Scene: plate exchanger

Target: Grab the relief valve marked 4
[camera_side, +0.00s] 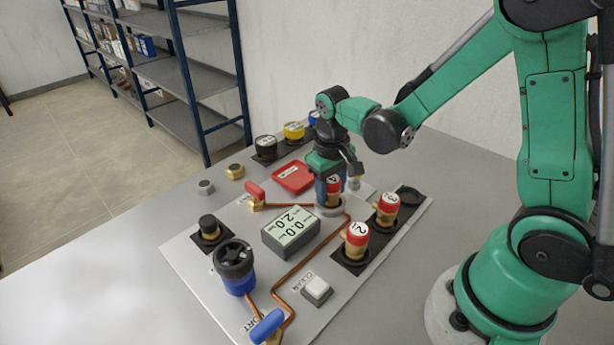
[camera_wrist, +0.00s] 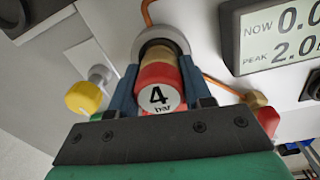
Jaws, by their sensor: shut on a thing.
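The relief valve marked 4 (camera_side: 333,188) has a red cap and a brass body. It stands in a round grey seat (camera_side: 328,210) on the panel. In the wrist view its white label reading "4 bar" (camera_wrist: 158,97) faces the camera, between the two blue fingers. My gripper (camera_side: 328,190) is shut on this valve, with a finger on each side of the red cap. The valve's lower end is hidden in the seat, so I cannot tell whether it is lifted at all.
Two other red-capped valves, one marked 2 (camera_side: 356,240) and one beside it (camera_side: 387,207), stand in black holders on the right. A gauge display (camera_side: 290,232), a red-handled tap (camera_side: 255,194), a blue-handled tap (camera_side: 267,326) and a dark-blue knobbed part (camera_side: 235,267) crowd the panel.

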